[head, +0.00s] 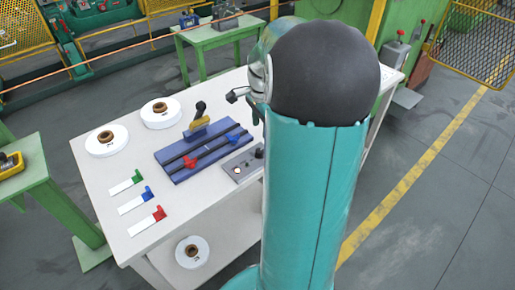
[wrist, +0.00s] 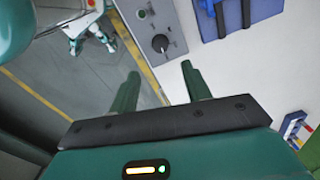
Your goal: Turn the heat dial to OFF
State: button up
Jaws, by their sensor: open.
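The heat dial (wrist: 160,43) is a round black knob on a grey control box (wrist: 145,25) in the wrist view. Its scale marks and setting are too small to read. My gripper (wrist: 159,78) is open, with two dark green fingers apart and nothing between them. In the picture, the dial lies just beyond the gap between the fingertips, apart from them. In the head view the control box (head: 236,174) sits on the white table beside the blue slotted plate, with a small lit lamp. My arm hides part of that area.
The white table (head: 165,180) also holds a blue slotted plate (head: 185,168) with a red clamp, white reels (head: 107,140), and colored tags (head: 135,202). The box sits near the table edge, with grey floor beyond. A green side table (head: 40,165) stands left.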

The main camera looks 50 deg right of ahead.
aim_at(259, 150)
jog(key=f, duration=1)
jog(key=shift+w+f, duration=0.25)
jog(key=c, duration=1)
